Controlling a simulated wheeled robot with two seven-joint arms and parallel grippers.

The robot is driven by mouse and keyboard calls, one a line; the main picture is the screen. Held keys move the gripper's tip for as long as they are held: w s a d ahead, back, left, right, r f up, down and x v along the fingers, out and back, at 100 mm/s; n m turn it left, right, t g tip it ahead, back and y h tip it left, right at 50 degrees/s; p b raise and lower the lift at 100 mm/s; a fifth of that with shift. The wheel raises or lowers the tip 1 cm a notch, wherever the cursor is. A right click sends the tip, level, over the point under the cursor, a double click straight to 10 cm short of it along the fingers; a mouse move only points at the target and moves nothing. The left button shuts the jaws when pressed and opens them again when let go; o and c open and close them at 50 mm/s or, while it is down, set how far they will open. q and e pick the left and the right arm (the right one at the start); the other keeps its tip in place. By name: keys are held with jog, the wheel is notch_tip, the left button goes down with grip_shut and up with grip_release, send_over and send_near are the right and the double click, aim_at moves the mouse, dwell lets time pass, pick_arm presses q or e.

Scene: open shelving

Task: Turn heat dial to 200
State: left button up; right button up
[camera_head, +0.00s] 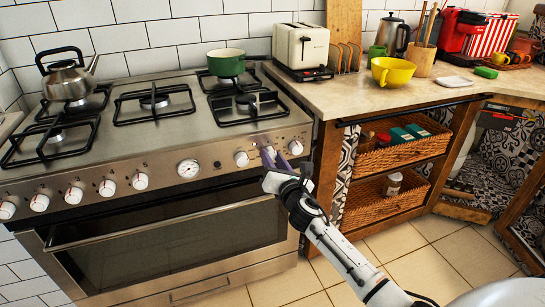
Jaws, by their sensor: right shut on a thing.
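The stove's steel front panel (215,150) carries a row of white knobs with red marks and a round white-faced gauge (188,168). My right gripper (273,157) is at the right part of this panel, shut on a white dial (269,151) between two other knobs. The fingers cover much of this dial, so its pointer and numbers cannot be read. A white knob (241,159) is just left of the gripper, and another white knob (296,147) is just right of it. My left gripper is not in view.
A kettle (67,80) and a green pot (226,63) stand on the stove top. The oven door's handle (160,220) runs below the panel. Wicker baskets (385,206) sit below.

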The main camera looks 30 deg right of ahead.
jog(key=m, duration=0.4)
jog(key=shift+y+p, duration=0.4)
jog(key=m, duration=0.3)
jog(key=shift+m+p, duration=0.35)
jog(key=shift+m, duration=0.05)
jog(key=m+p, duration=0.1)
jog(key=m, duration=0.3)
jog(key=shift+s+d+y, duration=0.1)
jog(key=shift+y, duration=0.2)
jog(key=m+p, duration=0.1)
jog(key=m, duration=0.9)
jog(key=m+t+p, duration=0.1)
jog(key=m, duration=0.4)
jog(key=shift+f+m+y+p, duration=0.25)
jog(key=shift+m+y+p, duration=0.05)
jog(key=shift+m+p, duration=0.1)
jog(key=shift+m, duration=1.6)
